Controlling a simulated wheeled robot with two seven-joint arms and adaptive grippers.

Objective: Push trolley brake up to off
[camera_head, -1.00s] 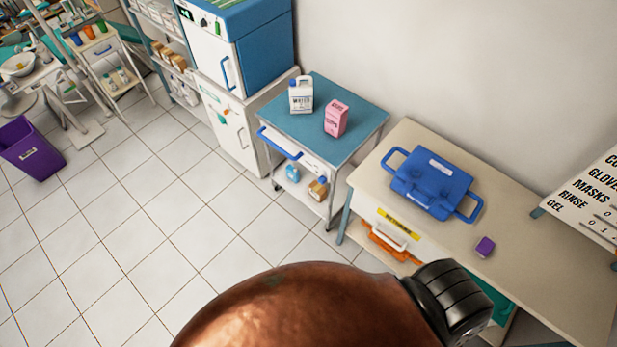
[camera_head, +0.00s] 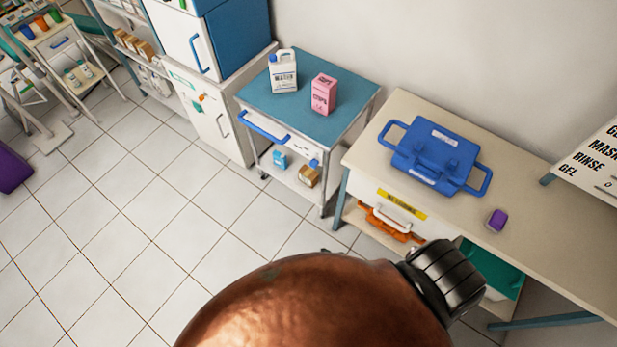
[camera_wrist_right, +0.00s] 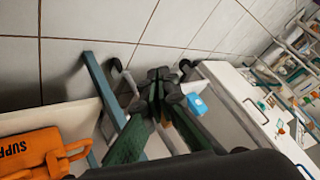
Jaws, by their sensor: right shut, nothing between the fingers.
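The trolley (camera_head: 330,97) has a blue top, a blue front handle (camera_head: 263,127) and a lower shelf. A small blue piece (camera_head: 314,163) shows at the right of its front, below the top; I cannot tell if it is the brake. In the right wrist view my right gripper (camera_wrist_right: 160,76) is shut and empty, its fingertips together. In the head view the gripper is hidden behind my arm. My left gripper is out of view.
A white jug (camera_head: 283,72) and a pink box (camera_head: 323,94) stand on the trolley. A light blue box (camera_wrist_right: 197,104) is on its shelf. The bench (camera_head: 395,110) to the right carries a blue case (camera_head: 437,155). An orange bag (camera_wrist_right: 35,152) lies beneath.

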